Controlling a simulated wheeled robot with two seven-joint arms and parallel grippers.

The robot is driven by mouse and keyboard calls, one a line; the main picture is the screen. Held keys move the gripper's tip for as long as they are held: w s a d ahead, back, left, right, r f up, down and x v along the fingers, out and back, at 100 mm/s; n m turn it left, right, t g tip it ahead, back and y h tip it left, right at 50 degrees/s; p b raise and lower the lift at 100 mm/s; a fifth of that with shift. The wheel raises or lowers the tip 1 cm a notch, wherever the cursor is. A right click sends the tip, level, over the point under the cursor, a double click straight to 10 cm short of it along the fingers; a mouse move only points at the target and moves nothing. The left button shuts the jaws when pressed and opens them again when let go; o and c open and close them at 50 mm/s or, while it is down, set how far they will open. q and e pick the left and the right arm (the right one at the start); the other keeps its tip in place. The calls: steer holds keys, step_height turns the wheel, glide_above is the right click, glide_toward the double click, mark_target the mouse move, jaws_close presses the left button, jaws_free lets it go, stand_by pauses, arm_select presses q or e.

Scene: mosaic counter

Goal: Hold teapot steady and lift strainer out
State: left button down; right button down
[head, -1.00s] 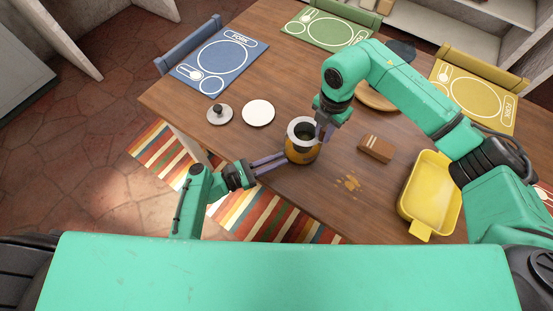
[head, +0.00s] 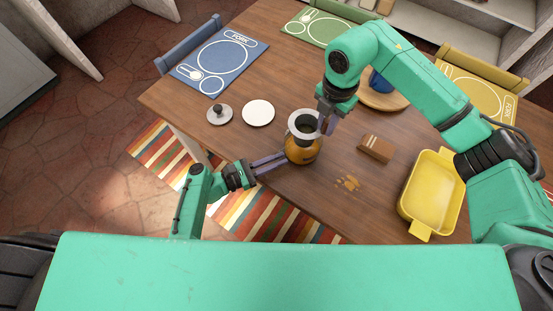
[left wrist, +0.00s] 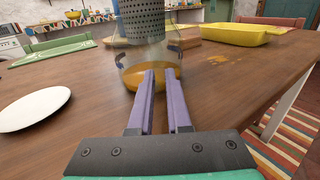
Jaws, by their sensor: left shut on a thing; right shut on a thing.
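The glass teapot (head: 302,154) holds amber liquid and stands upright near the table's front edge; it also shows in the left wrist view (left wrist: 135,78). My left gripper (head: 285,156) is shut on the teapot's side nearest me. The strainer (left wrist: 142,20) is a dark perforated cylinder, upright above the teapot in the left wrist view. Its lower end overlaps the teapot's top there, so I cannot tell whether it is fully clear. In the head view its pale rim (head: 294,124) sits over the teapot. My right gripper (head: 328,124) is shut on the rim's right side.
A knobbed lid (head: 220,114) and a white saucer (head: 258,113) lie left of the teapot. A brown block (head: 376,148), crumbs (head: 348,183) and a yellow tray (head: 431,190) are to the right. A blue cup (head: 379,83) stands on a round board behind my right arm.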

steer(key=shift+r, duration=3.8)
arm_select(q)
steer(key=c, duration=0.8)
jaws_free()
steer(key=shift+a, duration=0.1)
steer(key=v, duration=1.1)
steer(key=shift+s+a, duration=0.25)
steer(key=shift+a, duration=0.1)
steer(key=shift+a, duration=0.1)
arm_select(e)
steer(key=shift+a, duration=0.1)
